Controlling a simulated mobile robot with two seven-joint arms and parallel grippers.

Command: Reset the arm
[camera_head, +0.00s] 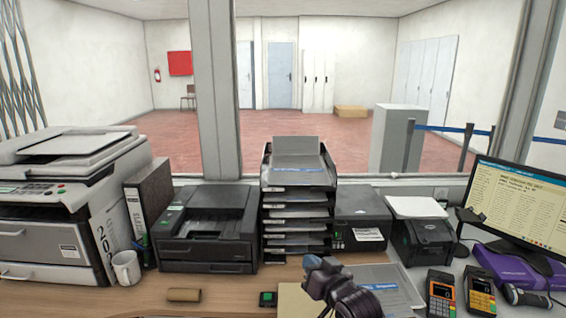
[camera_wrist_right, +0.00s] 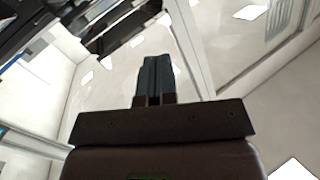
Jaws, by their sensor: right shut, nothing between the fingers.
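My right gripper (camera_head: 314,266) is low in the middle of the head view, raised over the front of the counter before the paper tray stack. In the right wrist view its two dark fingers (camera_wrist_right: 153,78) are together with nothing between them, against a tilted view of the room. My left gripper is in neither view.
A paper tray stack (camera_head: 298,178), black printer (camera_head: 205,228), large copier (camera_head: 70,200) and white mug (camera_head: 126,267) line the counter (camera_head: 225,296). Two card terminals (camera_head: 441,292), a monitor (camera_head: 515,210) and a purple box (camera_head: 505,262) stand right. Bare wood shows front left.

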